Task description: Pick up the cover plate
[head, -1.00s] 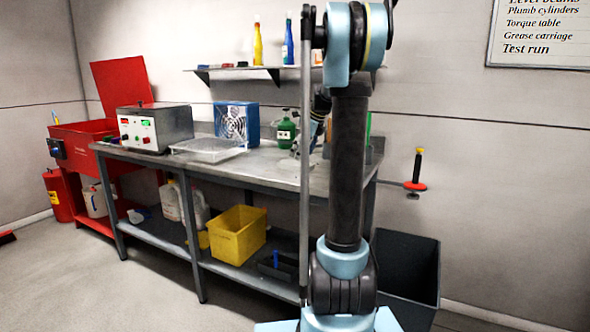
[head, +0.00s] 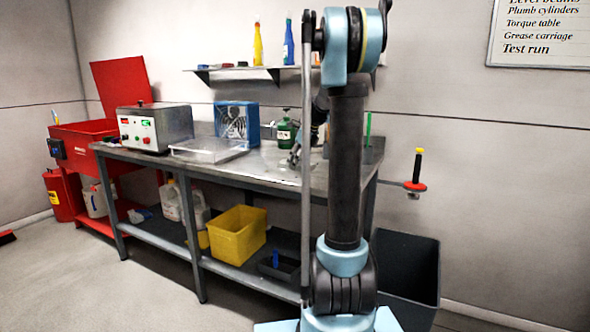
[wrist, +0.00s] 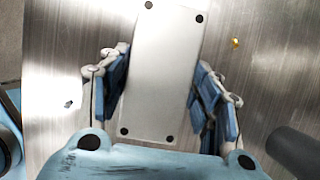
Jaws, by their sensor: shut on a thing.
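The cover plate (wrist: 165,62) is a pale grey rectangular plate with a dark hole near each corner. In the wrist view it lies lengthwise between the blue finger pads of my gripper (wrist: 162,88). My gripper is shut on its long sides; the plate's near end comes close to the palm. The brushed metal bench top shows behind the plate; I cannot tell whether they touch. In the head view my gripper (head: 294,158) is low over the workbench (head: 262,168), partly behind my arm, and I cannot make out the plate there.
A green canister (head: 286,131) stands behind my gripper. A clear tray (head: 208,151), a blue fan unit (head: 236,121) and a control box (head: 155,128) are further left. A dark cylinder (wrist: 296,150) is at the wrist view's right.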

